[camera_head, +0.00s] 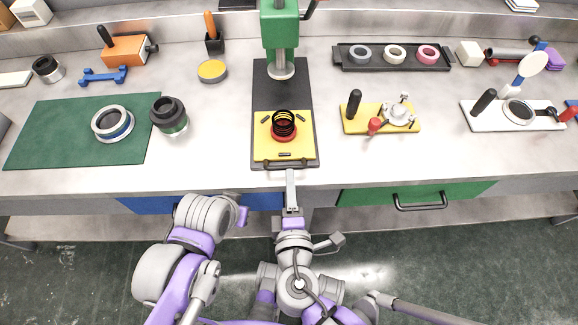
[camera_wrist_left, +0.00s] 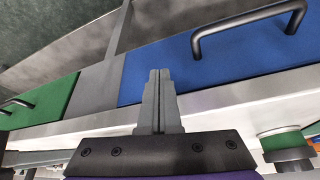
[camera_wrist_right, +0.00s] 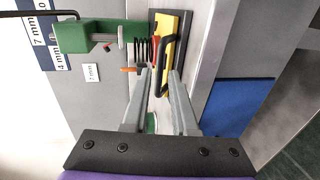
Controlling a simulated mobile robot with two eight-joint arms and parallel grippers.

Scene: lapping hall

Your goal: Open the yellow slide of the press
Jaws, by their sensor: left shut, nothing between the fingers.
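The green press (camera_head: 280,28) stands on a dark base at the back centre. Its yellow slide (camera_head: 266,150) lies at the front of that base, with a black spring (camera_head: 284,122) and a red ring (camera_head: 284,136) on it. A black bar handle (camera_head: 286,162) is at the slide's front edge. My right gripper (camera_head: 290,178) points at this handle. In the right wrist view my right gripper (camera_wrist_right: 160,73) is open, and the handle (camera_wrist_right: 164,62) shows at its fingertips; I cannot tell if they straddle it. My left gripper (camera_wrist_left: 160,74) is shut and empty, near the blue drawer.
Under the bench edge are a blue drawer (camera_wrist_left: 230,55) and a green drawer (camera_head: 470,191) with black handles. Left of the press are a green mat (camera_head: 50,135) and a dark cylinder (camera_head: 169,115). Right are a yellow fixture plate (camera_head: 358,125) and a black ring tray (camera_head: 394,66).

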